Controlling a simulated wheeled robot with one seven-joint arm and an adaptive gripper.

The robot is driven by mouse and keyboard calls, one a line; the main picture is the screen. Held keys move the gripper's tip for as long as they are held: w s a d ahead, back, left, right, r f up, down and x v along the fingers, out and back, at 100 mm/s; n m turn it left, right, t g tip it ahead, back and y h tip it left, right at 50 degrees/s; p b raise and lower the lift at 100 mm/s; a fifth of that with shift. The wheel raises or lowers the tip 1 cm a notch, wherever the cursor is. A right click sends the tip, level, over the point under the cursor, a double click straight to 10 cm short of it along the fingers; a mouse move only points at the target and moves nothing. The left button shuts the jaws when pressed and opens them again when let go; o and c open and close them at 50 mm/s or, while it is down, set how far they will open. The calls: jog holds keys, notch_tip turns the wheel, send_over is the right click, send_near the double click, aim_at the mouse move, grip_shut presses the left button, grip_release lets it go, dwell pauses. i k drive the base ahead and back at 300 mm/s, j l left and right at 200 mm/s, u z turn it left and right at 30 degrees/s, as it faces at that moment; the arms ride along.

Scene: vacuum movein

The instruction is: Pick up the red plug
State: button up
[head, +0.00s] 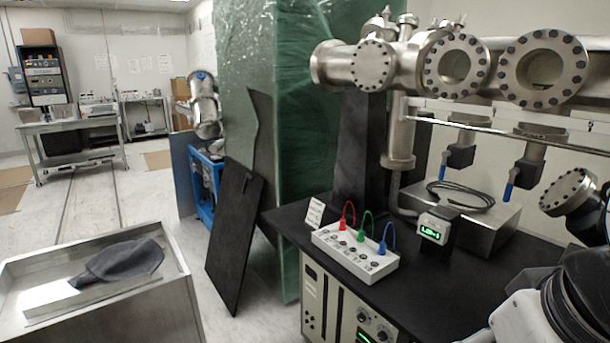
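The red plug (343,224) stands upright in the back left part of the white socket box (385,270), with a thin red cable looping up from it. A green plug (361,236) and a blue plug (382,249) stand in a row to its right, each with its own cable loop. Several dark sockets run along the front of the box. Parts of my white and black arm show at the bottom right, to the right of the box and apart from it. My gripper cannot be made out in the head view.
The box sits near the front edge of a black bench top (440,285). A small white label card (314,212) stands behind it. A meter with a green display (436,228) and a metal box (470,222) stand to its right. Steel vacuum pipes (450,65) hang above.

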aim_at(342, 227)
jog(key=i+j, duration=0.15)
jog(key=i, duration=0.3)
jog(key=i+j, duration=0.15)
jog(key=i, duration=0.3)
